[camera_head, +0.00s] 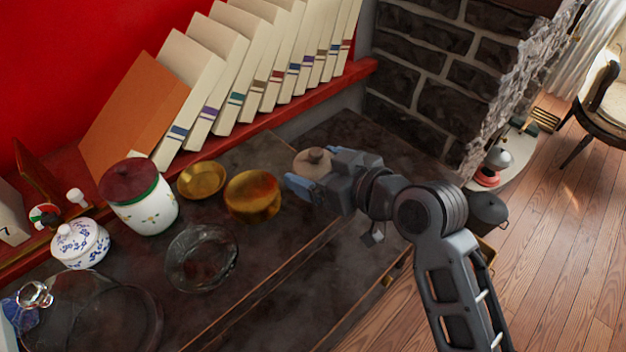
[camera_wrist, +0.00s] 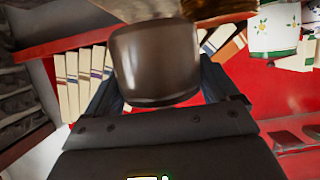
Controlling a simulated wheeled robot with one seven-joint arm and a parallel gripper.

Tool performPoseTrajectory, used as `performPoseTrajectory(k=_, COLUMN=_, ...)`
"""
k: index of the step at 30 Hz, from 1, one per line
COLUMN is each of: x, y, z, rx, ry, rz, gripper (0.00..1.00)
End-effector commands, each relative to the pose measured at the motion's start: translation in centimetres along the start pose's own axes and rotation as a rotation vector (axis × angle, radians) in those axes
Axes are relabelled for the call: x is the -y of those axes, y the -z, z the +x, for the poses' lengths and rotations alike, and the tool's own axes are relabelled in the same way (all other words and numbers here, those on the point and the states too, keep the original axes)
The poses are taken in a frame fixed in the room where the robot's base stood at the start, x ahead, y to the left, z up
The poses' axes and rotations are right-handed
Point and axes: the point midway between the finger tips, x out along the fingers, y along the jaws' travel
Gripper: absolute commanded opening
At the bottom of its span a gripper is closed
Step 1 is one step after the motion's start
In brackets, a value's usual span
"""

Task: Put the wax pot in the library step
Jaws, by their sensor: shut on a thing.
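A brown pot (camera_wrist: 155,65) with smooth, glossy sides fills the space between my fingers in the wrist view. My gripper is shut on this pot, which I take to be the wax pot. The lower part of the pot is hidden behind the gripper in the head view. I cannot tell whether it touches the dark cabinet top (camera_head: 310,275) below. I cannot pick out the library step for certain in either view.
A brass pot (camera_head: 252,196) stands just left of my gripper, with a brass bowl (camera_head: 201,180), a glass bowl (camera_head: 201,257) and a white jar with red lid (camera_head: 144,200) further left. Leaning books (camera_head: 245,75) line the red shelf behind. A stone wall (camera_head: 430,85) stands at the right.

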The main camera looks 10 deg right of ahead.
Motion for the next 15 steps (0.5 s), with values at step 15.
performPoseTrajectory(k=15, x=0.4, y=-3.7, z=2.3, rx=-0.002, ry=-0.001, rz=0.0, gripper=0.13)
